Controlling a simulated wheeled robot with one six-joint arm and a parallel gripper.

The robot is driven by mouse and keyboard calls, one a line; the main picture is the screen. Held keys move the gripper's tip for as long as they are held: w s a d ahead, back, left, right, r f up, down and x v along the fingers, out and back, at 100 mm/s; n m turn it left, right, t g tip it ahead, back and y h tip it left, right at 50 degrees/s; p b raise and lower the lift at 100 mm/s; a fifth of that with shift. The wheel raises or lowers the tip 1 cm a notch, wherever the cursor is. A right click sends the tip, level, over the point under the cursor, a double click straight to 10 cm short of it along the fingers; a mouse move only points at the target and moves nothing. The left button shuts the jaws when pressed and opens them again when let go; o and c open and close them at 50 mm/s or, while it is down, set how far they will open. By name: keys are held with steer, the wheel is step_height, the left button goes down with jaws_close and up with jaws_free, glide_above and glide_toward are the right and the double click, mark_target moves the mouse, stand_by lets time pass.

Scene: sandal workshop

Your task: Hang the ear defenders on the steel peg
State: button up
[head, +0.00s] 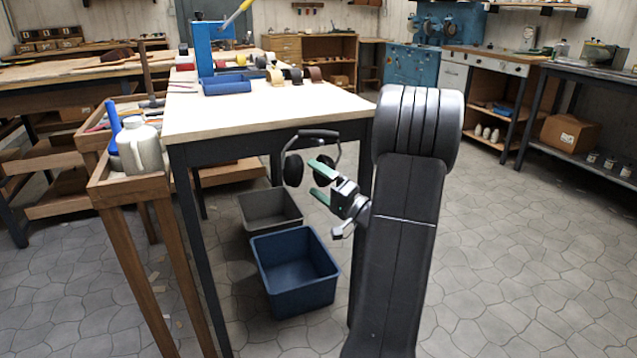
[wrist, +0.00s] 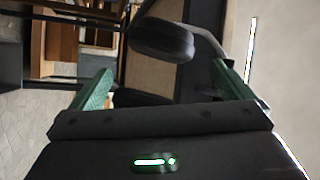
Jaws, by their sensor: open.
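The black ear defenders (head: 291,170) are at the front edge of the pale-topped workbench (head: 250,122), with the headband uppermost and the two cups hanging down. My gripper (head: 318,178) is open, its green fingers close to the cups. In the wrist view, one dark cup (wrist: 160,40) and part of the headband lie just beyond the space between my open fingers (wrist: 162,72). No finger is clearly closed on them. I cannot make out the steel peg; what bears the ear defenders is hidden or too small to tell.
A grey bin (head: 270,222) and a blue bin (head: 295,275) stand on the floor below the bench edge. A wooden stand (head: 125,185) with a pale jug (head: 140,148) is at the left. The stone floor at the right is clear.

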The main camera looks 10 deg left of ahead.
steer(key=shift+d, duration=0.15)
steer(key=p+v, duration=0.1)
steer(key=v, duration=1.2)
steer(key=shift+s+d+p, duration=0.15)
steer(key=shift+d+p, duration=0.1)
steer(key=shift+p, duration=0.05)
steer(key=shift+a, duration=0.15)
steer(key=b+x, duration=0.1)
steer(key=x, duration=1.2)
steer(key=shift+a+b, duration=0.35)
steer(key=shift+d+r+p, duration=0.2)
steer(key=shift+p, duration=0.35)
steer(key=shift+f+b, duration=0.25)
steer(key=shift+b, duration=0.1)
